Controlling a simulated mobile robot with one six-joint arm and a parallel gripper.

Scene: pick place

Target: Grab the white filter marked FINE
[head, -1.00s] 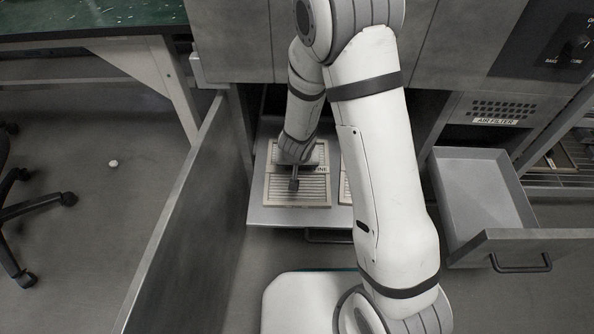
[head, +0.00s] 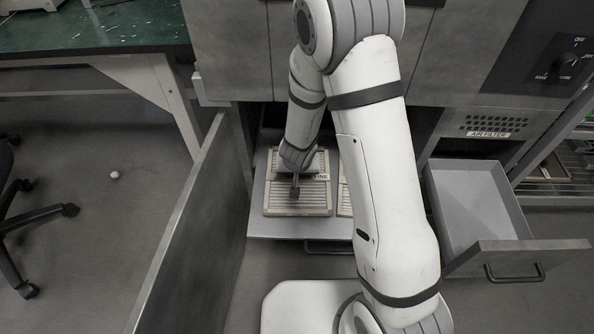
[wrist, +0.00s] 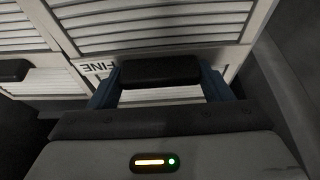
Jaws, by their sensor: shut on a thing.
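The white filter marked FINE (head: 313,206) lies flat on a grey pull-out tray (head: 290,229) under the cabinet, its slatted face up. Its FINE label shows beside my gripper and also in the wrist view (wrist: 100,67). My gripper (head: 295,190) reaches down over the middle of this filter. In the wrist view my gripper (wrist: 160,85) has its blue fingers at both ends of the filter's black handle (wrist: 160,70) and is shut on it. I cannot tell whether the filter is lifted at all.
A second slatted filter (head: 344,200) lies close on the right, mostly hidden by my arm. An open cabinet door (head: 185,225) stands left of the tray. An open, empty-looking grey drawer (head: 475,208) is at the right, below an AIR FILTER label (head: 489,134).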

